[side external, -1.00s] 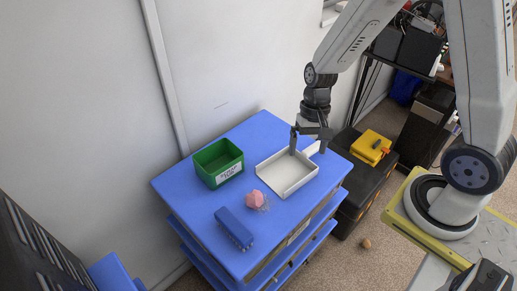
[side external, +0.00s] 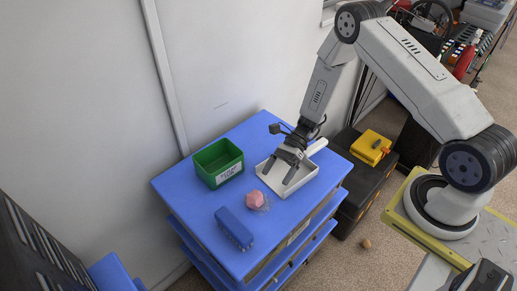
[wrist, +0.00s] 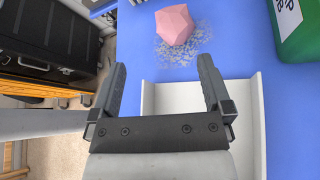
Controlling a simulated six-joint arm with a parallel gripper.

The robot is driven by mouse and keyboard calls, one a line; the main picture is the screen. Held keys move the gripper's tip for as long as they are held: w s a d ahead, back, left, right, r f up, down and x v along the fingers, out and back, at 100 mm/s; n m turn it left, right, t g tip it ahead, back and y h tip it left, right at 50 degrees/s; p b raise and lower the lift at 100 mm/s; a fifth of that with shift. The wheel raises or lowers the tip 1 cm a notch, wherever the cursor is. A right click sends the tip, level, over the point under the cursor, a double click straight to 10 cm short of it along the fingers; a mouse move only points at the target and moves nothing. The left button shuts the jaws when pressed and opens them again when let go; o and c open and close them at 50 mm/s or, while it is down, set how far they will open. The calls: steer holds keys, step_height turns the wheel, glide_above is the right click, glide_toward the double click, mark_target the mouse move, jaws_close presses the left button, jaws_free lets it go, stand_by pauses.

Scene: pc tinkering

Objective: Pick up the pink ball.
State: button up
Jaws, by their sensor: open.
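The pink ball (side external: 254,199) is a faceted pink lump on the blue table top, between the blue block and the white tray. In the wrist view the ball (wrist: 174,24) lies beyond my fingertips, at the upper middle, with grey speckles around its base. My gripper (side external: 280,175) is open and empty above the white tray (side external: 306,184), tilted with its fingers pointing toward the ball's side. In the wrist view my gripper (wrist: 162,75) shows two spread fingers with nothing between them. The ball is apart from both fingers.
A green bin (side external: 218,176) with a white label stands behind the ball. A blue ridged block (side external: 234,228) lies in front of it. The white tray has raised walls. The blue table top (side external: 183,192) is bare at its left. A black case with a yellow box (side external: 371,147) stands right.

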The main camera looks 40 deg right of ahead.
mark_target(258, 195)
steer(key=shift+w+f+m+t+y, duration=0.4)
steer(key=shift+f+m+t+y, duration=0.15)
steer(key=shift+f+m, duration=0.3)
steer(key=shift+x, duration=3.9)
steer(key=shift+w, duration=0.1)
steer(key=c, duration=1)
steer(key=shift+c, duration=0.2)
steer(key=shift+r, duration=0.1)
